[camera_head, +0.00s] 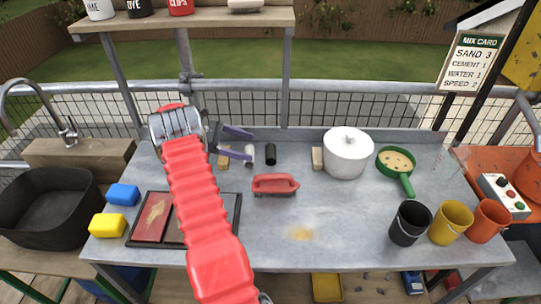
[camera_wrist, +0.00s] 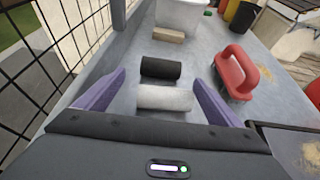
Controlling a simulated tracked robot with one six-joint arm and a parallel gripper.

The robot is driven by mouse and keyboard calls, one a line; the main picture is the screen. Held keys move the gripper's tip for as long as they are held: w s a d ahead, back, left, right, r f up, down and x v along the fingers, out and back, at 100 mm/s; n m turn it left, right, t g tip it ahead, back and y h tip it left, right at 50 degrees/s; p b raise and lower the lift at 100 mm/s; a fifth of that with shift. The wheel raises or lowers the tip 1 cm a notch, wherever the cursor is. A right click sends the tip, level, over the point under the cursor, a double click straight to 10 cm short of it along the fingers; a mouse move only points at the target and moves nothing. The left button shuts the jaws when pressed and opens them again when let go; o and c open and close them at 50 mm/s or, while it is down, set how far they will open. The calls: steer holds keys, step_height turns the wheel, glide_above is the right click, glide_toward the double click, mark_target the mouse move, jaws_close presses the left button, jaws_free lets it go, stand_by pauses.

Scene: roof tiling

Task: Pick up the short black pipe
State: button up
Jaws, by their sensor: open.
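The short black pipe (camera_head: 271,154) stands or lies on the grey table near the back edge, to the right of my gripper (camera_head: 238,144). In the wrist view the black pipe (camera_wrist: 160,68) lies on its side, beyond a white pipe (camera_wrist: 163,98) of similar size. The white pipe also shows in the head view (camera_head: 249,154), close to the fingertips. My gripper (camera_wrist: 160,82) is open, its two purple fingers apart on either side of the white pipe. Nothing is held.
A red-handled float (camera_head: 275,184) lies in front of the black pipe. A mesh railing (camera_wrist: 75,35) runs along the back. The table's front middle is mostly clear.

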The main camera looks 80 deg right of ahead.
mark_target(267, 151)
steer(key=shift+x, duration=2.4)
steer(key=shift+x, duration=2.55)
steer(key=shift+a, duration=0.1)
steer(key=shift+c, duration=0.4)
steer(key=c, duration=1)
